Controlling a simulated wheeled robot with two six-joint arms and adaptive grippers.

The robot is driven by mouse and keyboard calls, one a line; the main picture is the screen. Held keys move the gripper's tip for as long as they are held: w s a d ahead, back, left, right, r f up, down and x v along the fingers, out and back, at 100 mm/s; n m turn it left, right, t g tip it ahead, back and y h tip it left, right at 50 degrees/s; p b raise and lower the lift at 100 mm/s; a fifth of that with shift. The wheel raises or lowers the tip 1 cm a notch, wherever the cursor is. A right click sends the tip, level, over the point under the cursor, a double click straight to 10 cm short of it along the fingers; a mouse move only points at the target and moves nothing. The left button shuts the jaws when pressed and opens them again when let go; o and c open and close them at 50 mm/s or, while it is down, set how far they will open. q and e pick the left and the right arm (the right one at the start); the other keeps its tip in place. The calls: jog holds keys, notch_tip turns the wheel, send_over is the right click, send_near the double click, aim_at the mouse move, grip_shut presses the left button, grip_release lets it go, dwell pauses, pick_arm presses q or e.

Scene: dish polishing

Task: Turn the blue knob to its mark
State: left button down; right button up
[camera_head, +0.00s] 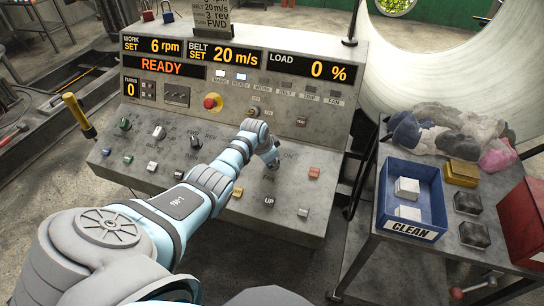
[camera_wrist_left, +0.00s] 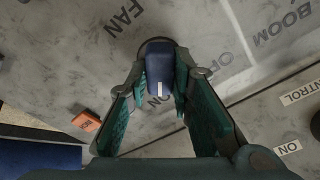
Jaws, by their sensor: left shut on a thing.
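The blue knob (camera_wrist_left: 158,62) stands between the two green-padded fingers of my left gripper (camera_wrist_left: 160,88) in the left wrist view. The fingers are shut on its sides. A short white line on the knob points toward the bottom of that view. In the head view my left gripper (camera_head: 271,160) reaches down to the sloped grey control panel (camera_head: 240,190), and the gripper and wrist hide most of the knob. An ON label (camera_wrist_left: 287,149) lies at the lower right of the wrist view. I cannot tell which mark the line meets. My right gripper is not in view.
An orange-red button (camera_wrist_left: 87,121) is near the knob. Several other knobs and buttons, including a black knob (camera_head: 195,142), dot the panel. The display (camera_head: 160,66) reads READY. On the right, a cart carries a blue CLEAN bin (camera_head: 393,170) and rags (camera_head: 450,135).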

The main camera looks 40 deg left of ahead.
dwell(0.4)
pick_arm(q)
jog(key=c, duration=1.4)
grip_release()
jog(key=v, duration=1.2)
jog(key=shift+w, duration=0.1)
